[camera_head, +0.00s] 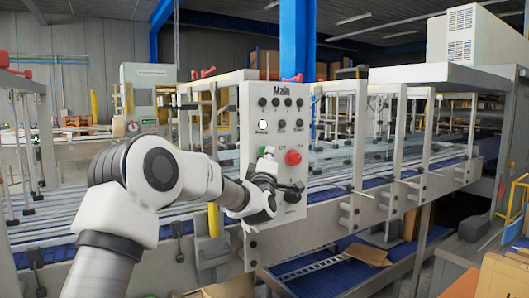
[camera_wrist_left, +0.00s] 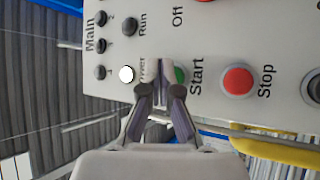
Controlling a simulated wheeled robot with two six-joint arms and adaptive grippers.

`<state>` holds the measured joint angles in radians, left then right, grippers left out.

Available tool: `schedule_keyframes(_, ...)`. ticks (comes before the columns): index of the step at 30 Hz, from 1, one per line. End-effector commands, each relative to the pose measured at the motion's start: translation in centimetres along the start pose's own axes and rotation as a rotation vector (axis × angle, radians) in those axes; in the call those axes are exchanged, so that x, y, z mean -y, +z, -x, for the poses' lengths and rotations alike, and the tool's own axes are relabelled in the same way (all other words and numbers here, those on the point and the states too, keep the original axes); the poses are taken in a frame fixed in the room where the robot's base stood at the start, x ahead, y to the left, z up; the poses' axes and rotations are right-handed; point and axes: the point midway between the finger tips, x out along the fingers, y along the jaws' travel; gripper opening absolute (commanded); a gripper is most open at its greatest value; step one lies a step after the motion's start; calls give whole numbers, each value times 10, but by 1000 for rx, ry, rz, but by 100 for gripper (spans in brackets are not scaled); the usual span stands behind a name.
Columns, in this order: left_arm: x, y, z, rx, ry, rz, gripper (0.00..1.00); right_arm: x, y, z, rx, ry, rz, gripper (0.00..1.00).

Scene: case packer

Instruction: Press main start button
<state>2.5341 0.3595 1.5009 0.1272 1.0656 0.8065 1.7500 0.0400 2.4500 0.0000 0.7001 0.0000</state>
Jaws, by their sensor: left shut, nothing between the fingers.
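The white control panel marked Main (camera_head: 254,104) stands in front of the conveyor. It also shows turned sideways in the left wrist view (camera_wrist_left: 216,52). The green Start button (camera_wrist_left: 180,75) is partly hidden behind my left fingertips. My right gripper is not in view.
A white lit lamp (camera_head: 263,124) and several dark knobs are on the panel's upper part. The conveyor frame with blue belts (camera_head: 345,181) runs behind and on both sides. A blue post (camera_head: 296,40) rises behind the panel. Cardboard boxes (camera_head: 500,277) are at the lower right.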

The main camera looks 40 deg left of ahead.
Motion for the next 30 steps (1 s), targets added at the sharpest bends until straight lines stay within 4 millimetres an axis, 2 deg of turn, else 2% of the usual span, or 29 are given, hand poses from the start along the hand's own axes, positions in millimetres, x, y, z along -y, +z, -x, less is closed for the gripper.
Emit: schedule_keyframes(30,6,-6,-8,-1,-1,1,0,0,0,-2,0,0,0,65)
